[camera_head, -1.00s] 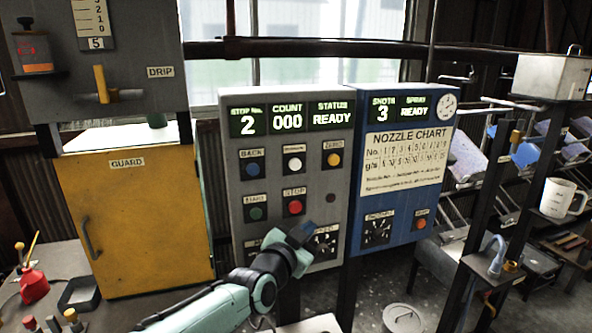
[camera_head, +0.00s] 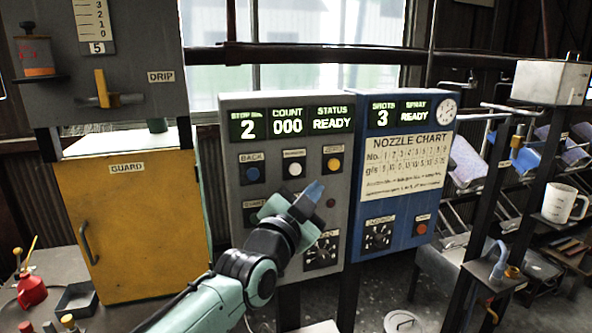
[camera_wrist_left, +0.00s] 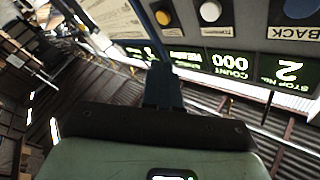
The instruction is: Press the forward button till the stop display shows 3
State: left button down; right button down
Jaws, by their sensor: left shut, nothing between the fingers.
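The grey control panel stands in the middle of the head view. Its stop display (camera_head: 247,127) reads 2; it also shows upside down in the left wrist view (camera_wrist_left: 288,73). The forward button (camera_head: 293,169) is white, between the blue back button (camera_head: 252,174) and a yellow button (camera_head: 334,164). The forward button also shows at the top of the left wrist view (camera_wrist_left: 210,11). My left gripper (camera_head: 314,191) is shut and empty, below and right of the forward button, apart from it in the picture. It hides the red stop button. My right gripper is out of view.
A blue nozzle panel (camera_head: 405,215) adjoins the grey panel on the right. A yellow guard door (camera_head: 135,230) is at left. A dial (camera_head: 321,254) sits low on the grey panel. A dark post (camera_head: 487,200) and a white jug (camera_head: 563,201) stand at right.

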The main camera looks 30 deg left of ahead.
aim_at(296, 169)
pick_arm(q)
jog(key=shift+w+a+b, duration=0.3)
jog(key=shift+w+a, duration=1.05)
jog(key=shift+a, duration=0.2)
jog(key=shift+w+a+b, duration=0.3)
jog(key=shift+w+a, duration=1)
jog(key=shift+a, duration=0.25)
jog(key=shift+f, duration=0.1)
jog(key=shift+w+a+b, duration=0.15)
jog(key=shift+b, duration=0.55)
jog(key=shift+w+a+b, duration=0.1)
jog(key=shift+a+b, duration=0.05)
jog(key=shift+b, duration=0.2)
